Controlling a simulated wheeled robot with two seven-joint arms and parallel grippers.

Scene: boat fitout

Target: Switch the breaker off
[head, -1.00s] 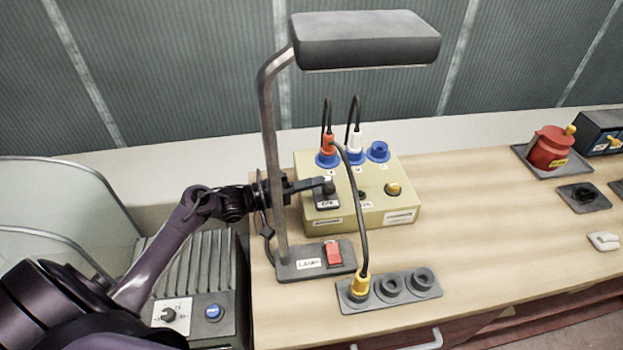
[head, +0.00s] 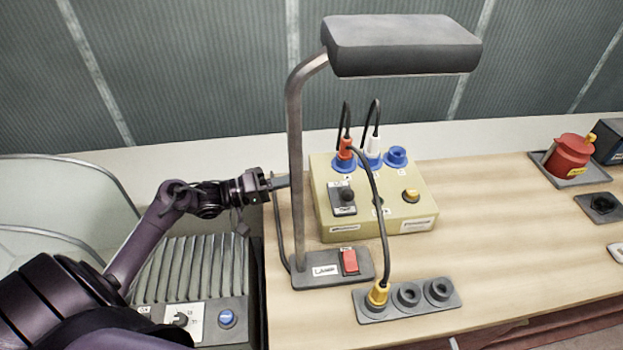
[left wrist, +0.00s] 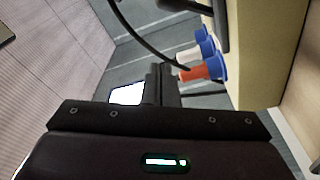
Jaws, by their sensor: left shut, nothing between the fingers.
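The breaker (head: 342,198) is a dark lever on a small grey plate at the left of the yellow-beige box's top face. Its label is too small to read, and I cannot tell which way the lever is set. The box (head: 405,232) stands on the wooden bench. My left gripper (head: 283,182) is shut and empty, left of the box and apart from the breaker, with its tip close to the lamp post. In the left wrist view, its fingers (left wrist: 165,85) are together beside the box (left wrist: 258,50). My right gripper is not in view.
A lamp (head: 296,150) with a red switch (head: 350,262) stands in front of the box's left side. Cables run from orange and white plugs (head: 374,146); a yellow plug (head: 377,295) sits in the grey socket strip (head: 440,306).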

